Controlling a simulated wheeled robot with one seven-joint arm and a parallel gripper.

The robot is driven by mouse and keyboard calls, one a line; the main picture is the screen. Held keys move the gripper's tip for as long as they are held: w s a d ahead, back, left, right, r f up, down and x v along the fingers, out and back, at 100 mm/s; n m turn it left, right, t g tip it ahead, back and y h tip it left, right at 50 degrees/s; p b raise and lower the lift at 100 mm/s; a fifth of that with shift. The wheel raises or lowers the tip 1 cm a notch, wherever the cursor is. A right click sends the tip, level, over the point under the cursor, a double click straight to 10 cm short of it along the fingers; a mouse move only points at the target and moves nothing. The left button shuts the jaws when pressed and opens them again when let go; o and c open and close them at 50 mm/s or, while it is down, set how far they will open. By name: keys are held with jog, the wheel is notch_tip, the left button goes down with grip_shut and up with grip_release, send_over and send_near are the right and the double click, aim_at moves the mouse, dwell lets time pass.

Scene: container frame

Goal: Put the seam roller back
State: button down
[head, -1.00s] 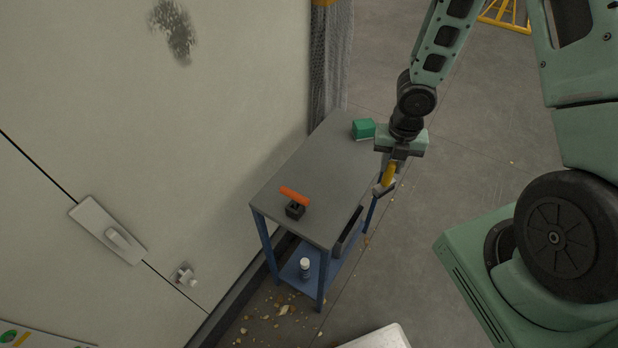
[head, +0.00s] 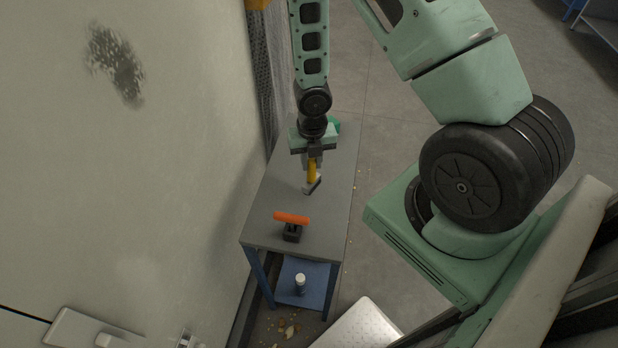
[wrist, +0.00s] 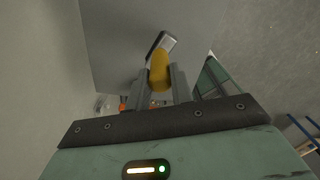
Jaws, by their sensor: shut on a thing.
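The seam roller, with a yellow handle (head: 312,174) and a grey metal head (head: 312,187), is held in my gripper (head: 313,158). The gripper is shut on the handle, and the metal head points away from it. In the wrist view, the yellow handle (wrist: 160,72) sits between the two fingers, with the metal head (wrist: 161,42) beyond. The roller is over the grey top of the blue-legged table (head: 262,226); I cannot tell how high it is above the surface.
An orange-handled tool with a black block-like base (head: 292,222) stands at the table's near end. A white bottle (head: 300,282) stands on the lower shelf. A pale wall runs along the left.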

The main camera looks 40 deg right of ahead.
aim_at(312, 172)
jog(key=shift+f, duration=2.4)
jog(key=c, duration=1.2)
grip_release()
jog(key=shift+c, duration=0.2)
